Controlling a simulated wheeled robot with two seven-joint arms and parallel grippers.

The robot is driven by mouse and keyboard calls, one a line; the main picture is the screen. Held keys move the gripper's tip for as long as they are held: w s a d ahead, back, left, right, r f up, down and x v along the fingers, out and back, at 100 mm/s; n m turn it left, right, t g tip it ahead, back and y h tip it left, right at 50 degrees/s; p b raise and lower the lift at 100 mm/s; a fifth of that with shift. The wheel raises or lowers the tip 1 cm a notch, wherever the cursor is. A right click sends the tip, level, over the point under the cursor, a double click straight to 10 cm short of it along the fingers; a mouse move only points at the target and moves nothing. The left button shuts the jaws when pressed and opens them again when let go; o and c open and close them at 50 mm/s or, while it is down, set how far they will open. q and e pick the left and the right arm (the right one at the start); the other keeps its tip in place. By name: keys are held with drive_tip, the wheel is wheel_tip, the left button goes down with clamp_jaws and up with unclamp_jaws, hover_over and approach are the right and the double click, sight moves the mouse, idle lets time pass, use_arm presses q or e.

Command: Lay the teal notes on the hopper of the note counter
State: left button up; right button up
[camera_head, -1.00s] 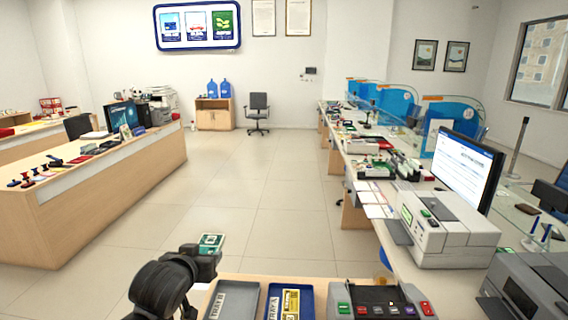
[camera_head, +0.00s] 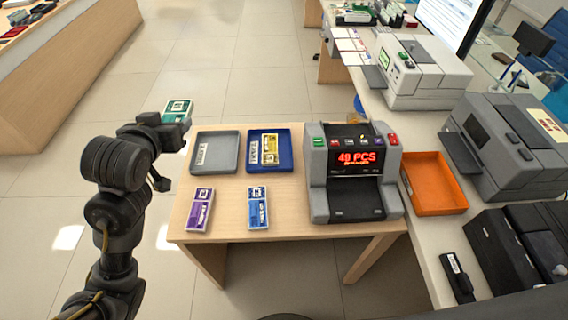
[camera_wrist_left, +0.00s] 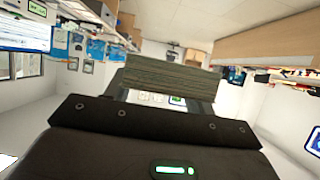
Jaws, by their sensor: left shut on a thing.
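My left gripper (camera_head: 168,122) is shut on the teal notes (camera_head: 178,110), a small bundle held up in the air left of the small table. In the left wrist view the edge of the bundle (camera_wrist_left: 172,76) shows as a stack of thin layers beyond the dark gripper body. The note counter (camera_head: 350,172) stands on the right of the table, grey and black, with a red display reading "49 PCS". Its hopper (camera_head: 345,130) is at the top behind the buttons and is partly hidden. My right gripper is not in view.
A grey tray (camera_head: 233,165) and a blue tray (camera_head: 297,134) holding a yellow bundle (camera_head: 269,155) lie at the table's back. Purple notes (camera_head: 200,212) and blue notes (camera_head: 258,210) lie in front. An orange tray (camera_head: 461,205) and printers stand on the right counter.

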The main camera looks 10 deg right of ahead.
use_arm(q)
drive_tip(key=s+d+f+m+h+b, duration=0.1)
drive_tip(key=s+d+f+b, duration=0.1)
drive_tip(key=f, duration=0.4)
drive_tip(key=s+d+f+m+h+b, duration=0.1)
drive_tip(key=s+d+f+b, duration=0.1)
drive_tip(key=s+d+f, duration=0.2)
drive_tip(key=s+d+f+m+g+h+b, duration=0.1)
drive_tip(key=s+d+f+m+h+b, duration=0.1)
drive_tip(key=s+f, duration=0.5)
wheel_tip(320, 180, down, 3)
drive_tip(key=shift+s+d+f+b, duration=0.25)
drive_tip(key=shift+d+b, duration=0.3)
drive_tip(key=shift+d, duration=0.5)
drive_tip(key=b, duration=0.4)
hover_over(228, 207)
drive_tip(key=s+d, duration=0.1)
drive_tip(key=s, duration=0.1)
wheel_tip(228, 207, down, 7)
drive_tip(key=shift+f, duration=0.1)
drive_tip(key=shift+w+a+f+b, duration=0.3)
drive_tip(key=shift+w+f+b, duration=0.3)
drive_tip(key=shift+w+f, duration=0.25)
drive_tip(key=shift+w+a+f, duration=0.1)
drive_tip(key=shift+a+f, duration=0.1)
drive_tip(key=shift+a, duration=0.05)
